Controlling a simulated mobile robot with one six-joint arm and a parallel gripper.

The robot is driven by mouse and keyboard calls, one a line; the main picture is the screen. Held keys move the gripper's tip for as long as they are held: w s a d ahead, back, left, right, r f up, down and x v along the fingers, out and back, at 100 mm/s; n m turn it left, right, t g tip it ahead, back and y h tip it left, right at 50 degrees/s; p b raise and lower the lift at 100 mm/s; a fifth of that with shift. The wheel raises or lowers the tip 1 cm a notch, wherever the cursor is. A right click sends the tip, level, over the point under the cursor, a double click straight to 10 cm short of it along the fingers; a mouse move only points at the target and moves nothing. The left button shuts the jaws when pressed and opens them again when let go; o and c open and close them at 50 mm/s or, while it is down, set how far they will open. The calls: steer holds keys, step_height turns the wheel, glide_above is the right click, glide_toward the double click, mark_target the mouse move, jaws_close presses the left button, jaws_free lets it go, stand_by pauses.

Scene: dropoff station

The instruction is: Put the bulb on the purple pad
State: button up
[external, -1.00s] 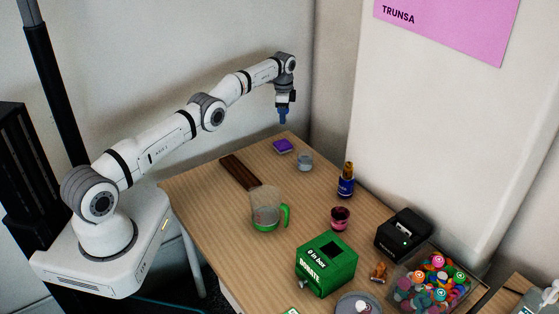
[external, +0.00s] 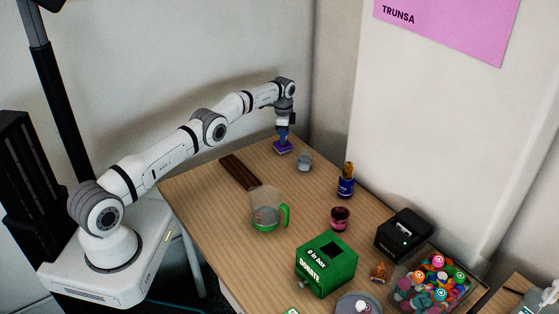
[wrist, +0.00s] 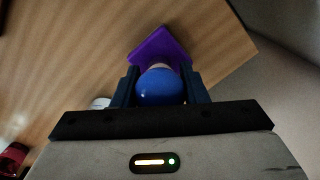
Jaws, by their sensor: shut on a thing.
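The purple pad (external: 283,149) lies near the far corner of the wooden table. It also shows in the wrist view (wrist: 160,43), just beyond my fingers. My gripper (external: 283,136) points down over the pad. In the wrist view my gripper (wrist: 160,85) is shut on a blue bulb (wrist: 160,86), held between the two dark blue fingers, with a pale end toward the pad. The bulb is too small to tell apart from the fingers in the external view. I cannot tell whether the bulb touches the pad.
A small glass jar (external: 305,163) stands right of the pad. The wall is close behind the pad.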

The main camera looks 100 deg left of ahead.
steer(key=shift+f, duration=0.15)
steer(key=shift+f, duration=0.15)
steer(key=o, duration=0.8)
step_height(320, 180, up, 11)
steer(key=p, duration=0.5)
steer(key=shift+r+p, duration=0.8)
steer(key=shift+p, duration=0.2)
